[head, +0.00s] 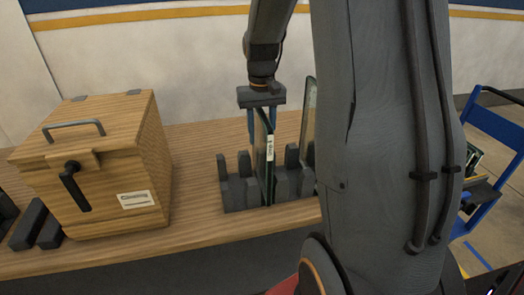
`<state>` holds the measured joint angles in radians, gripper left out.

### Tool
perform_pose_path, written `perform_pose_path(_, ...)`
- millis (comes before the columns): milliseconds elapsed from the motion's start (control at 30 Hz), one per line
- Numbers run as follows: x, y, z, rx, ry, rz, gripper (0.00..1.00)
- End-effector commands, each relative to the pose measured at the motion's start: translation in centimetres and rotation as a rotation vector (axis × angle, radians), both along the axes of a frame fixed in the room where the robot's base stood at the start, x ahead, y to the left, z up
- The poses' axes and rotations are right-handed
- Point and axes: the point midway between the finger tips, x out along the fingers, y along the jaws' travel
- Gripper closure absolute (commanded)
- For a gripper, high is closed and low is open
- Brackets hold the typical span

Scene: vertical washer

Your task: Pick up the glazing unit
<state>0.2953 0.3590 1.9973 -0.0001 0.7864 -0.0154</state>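A glazing unit (265,168), a dark-edged glass pane with a white label on its edge, stands upright in a dark grey slotted rack (238,194) on the wooden bench. A second glass pane (309,112) stands in or behind the rack to the right, partly hidden by my arm. My gripper (261,122) points down at the top of the labelled pane. Whether the fingers touch the pane cannot be seen.
A wooden box (110,165) with a top handle and a dark front lever stands on the bench (190,235) to the left. Dark blocks (36,227) lie beside it. A blue cart (490,130) stands at the right. Bare bench lies between box and rack.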

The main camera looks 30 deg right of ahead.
Motion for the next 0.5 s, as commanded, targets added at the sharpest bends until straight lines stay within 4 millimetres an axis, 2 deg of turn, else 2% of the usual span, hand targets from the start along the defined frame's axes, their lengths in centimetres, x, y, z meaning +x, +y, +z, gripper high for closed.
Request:
perform_pose_path(300,0.02,0.0,-0.51,0.0,-0.001,0.0,0.64)
perform_pose_path(500,0.03,0.0,-0.49,0.0,-0.001,0.0,0.98)
